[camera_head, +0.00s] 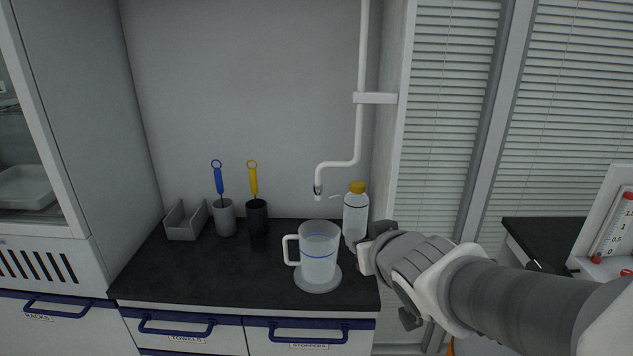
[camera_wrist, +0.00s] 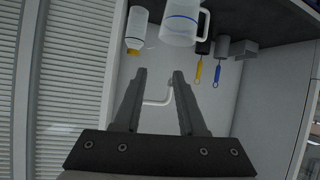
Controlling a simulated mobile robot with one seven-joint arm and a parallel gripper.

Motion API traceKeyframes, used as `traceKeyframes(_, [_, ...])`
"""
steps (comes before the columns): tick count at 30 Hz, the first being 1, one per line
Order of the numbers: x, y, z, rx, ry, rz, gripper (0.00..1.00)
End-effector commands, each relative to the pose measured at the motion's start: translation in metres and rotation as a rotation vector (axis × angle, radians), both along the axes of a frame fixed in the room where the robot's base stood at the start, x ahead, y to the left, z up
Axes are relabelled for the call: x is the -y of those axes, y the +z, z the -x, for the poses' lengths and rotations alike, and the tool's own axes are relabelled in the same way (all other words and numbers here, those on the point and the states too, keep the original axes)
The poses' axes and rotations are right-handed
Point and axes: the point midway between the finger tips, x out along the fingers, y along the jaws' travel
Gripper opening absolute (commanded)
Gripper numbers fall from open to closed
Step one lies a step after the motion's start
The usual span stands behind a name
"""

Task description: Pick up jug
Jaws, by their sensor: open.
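The jug (camera_head: 318,254) is translucent with a blue line around it and a white handle on its left side. It stands upright on a round pale disc (camera_head: 317,284) on the black counter. My gripper (camera_head: 368,255) is just right of the jug in the head view, apart from it as far as I can see. In the wrist view the gripper (camera_wrist: 160,78) shows two spread fingers with nothing between them. The jug (camera_wrist: 180,22) appears inverted at the top of that view, beyond the fingertips.
A bottle with a yellow cap (camera_head: 356,212) stands close behind the jug, near my gripper. A white pipe tap (camera_head: 319,188) hangs above. Two cups with blue and yellow brushes (camera_head: 225,217) and a grey bin (camera_head: 186,220) stand at the back left. The front left counter (camera_head: 190,275) is clear.

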Motion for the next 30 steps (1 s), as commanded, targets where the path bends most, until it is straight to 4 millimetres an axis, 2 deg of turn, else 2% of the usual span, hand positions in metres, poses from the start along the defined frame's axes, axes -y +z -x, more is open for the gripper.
traceKeyframes(1, [-0.012, -0.027, -0.005, 0.018, 0.041, -0.018, 0.40])
traceKeyframes(6, [-0.042, -0.048, -0.011, 0.066, 0.144, -0.080, 0.40])
traceKeyframes(14, [-0.057, -0.051, -0.017, 0.078, 0.191, -0.113, 0.40])
traceKeyframes(30, [-0.069, -0.063, -0.049, 0.077, 0.189, -0.115, 0.40])
